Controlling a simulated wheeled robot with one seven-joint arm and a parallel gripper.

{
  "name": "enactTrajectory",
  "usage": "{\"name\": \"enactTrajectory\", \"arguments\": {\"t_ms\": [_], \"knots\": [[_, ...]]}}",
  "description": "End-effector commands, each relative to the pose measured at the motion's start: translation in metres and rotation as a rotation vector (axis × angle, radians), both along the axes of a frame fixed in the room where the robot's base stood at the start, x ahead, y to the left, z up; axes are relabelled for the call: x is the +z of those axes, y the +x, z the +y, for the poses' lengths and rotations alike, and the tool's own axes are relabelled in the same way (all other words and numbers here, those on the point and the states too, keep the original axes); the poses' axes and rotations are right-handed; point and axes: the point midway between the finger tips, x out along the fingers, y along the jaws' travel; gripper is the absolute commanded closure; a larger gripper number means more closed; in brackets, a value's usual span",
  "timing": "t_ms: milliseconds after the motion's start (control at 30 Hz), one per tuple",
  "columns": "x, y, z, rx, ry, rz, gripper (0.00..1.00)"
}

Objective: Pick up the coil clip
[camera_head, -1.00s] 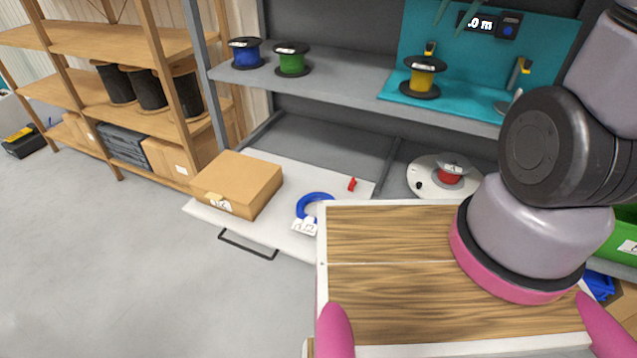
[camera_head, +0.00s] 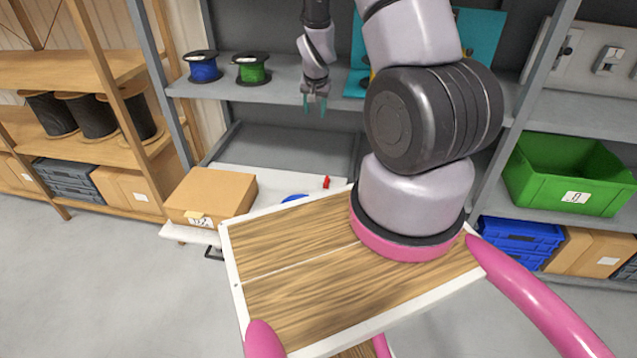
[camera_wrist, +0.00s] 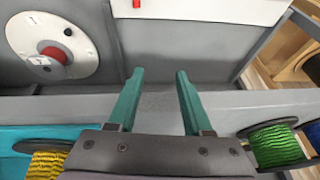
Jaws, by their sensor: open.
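A small red piece, which looks like the coil clip (camera_head: 327,182), lies on the white pull-out board (camera_head: 266,184) below the shelf. In the wrist view the red piece (camera_wrist: 136,3) is at the top edge, partly cut off. My gripper (camera_head: 316,103) is above and behind it, at the height of the grey shelf with the spools. In the wrist view my gripper (camera_wrist: 160,73) is open, with nothing between its two green fingers. A blue coil (camera_head: 294,198) shows only in part, beside the clip, behind my wooden top.
A cardboard box (camera_head: 208,194) stands at the board's left. A blue spool (camera_head: 202,67) and green spool (camera_head: 251,69) stand on the shelf left of my gripper. The wrist view shows a white disc with a red hub (camera_wrist: 55,53) and a yellow spool (camera_wrist: 46,164).

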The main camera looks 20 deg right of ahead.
Motion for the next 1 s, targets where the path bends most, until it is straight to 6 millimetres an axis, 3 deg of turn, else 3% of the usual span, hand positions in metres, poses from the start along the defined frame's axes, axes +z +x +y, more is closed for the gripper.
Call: {"name": "enactTrajectory", "arguments": {"t_ms": [167, 400, 500, 667, 1000], "knots": [[-0.046, -0.004, -0.008, -0.004, -0.025, 0.021, 0.5], [-0.134, -0.023, -0.025, -0.004, -0.073, 0.055, 0.5], [-0.161, -0.032, -0.03, -0.001, -0.089, 0.062, 0.5], [-0.182, -0.038, -0.035, 0.001, -0.1, 0.065, 0.5], [-0.227, -0.023, -0.045, 0.002, -0.1, 0.064, 0.5]]}}
